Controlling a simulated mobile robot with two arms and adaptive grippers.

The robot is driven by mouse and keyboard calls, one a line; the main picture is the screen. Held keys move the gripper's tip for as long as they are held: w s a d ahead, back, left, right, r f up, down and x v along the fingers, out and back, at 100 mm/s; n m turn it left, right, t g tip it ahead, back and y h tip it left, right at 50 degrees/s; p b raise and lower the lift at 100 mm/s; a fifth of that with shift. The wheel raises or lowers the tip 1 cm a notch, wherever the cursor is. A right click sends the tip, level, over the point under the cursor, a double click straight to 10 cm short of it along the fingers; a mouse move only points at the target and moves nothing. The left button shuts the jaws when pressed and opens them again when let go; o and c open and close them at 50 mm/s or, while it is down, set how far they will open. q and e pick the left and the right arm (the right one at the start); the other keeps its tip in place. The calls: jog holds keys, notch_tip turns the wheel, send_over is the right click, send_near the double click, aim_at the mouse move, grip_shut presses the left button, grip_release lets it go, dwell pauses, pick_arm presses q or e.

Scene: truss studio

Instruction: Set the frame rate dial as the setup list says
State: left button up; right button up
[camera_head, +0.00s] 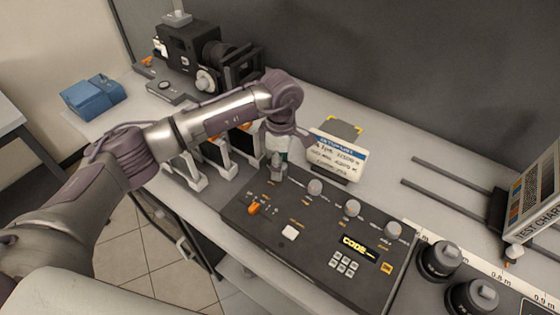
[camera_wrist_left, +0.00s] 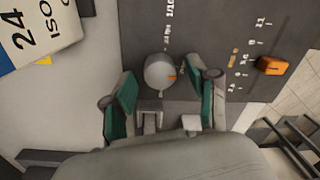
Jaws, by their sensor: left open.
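A dark control panel (camera_head: 320,240) lies on the bench with a row of round grey dials on its far side. My left gripper (camera_head: 278,158) points down over the leftmost dial (camera_head: 277,175). In the left wrist view the gripper (camera_wrist_left: 163,88) is open, its green-padded fingers on either side of this dial (camera_wrist_left: 158,72), with gaps visible. I cannot read which dial is the frame rate one. The setup list card (camera_head: 338,160) stands behind the panel; its cut-off corner (camera_wrist_left: 30,35) shows "24" and "ISO" in the left wrist view.
An orange lever (camera_head: 254,209), a white button (camera_head: 290,232), a keypad (camera_head: 344,262) and a lit "CODE" display (camera_head: 359,248) are on the panel. A camera (camera_head: 190,48) and blue box (camera_head: 94,97) are at the back left.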

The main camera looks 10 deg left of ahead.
pick_arm(q)
jog(key=c, duration=0.4)
grip_shut()
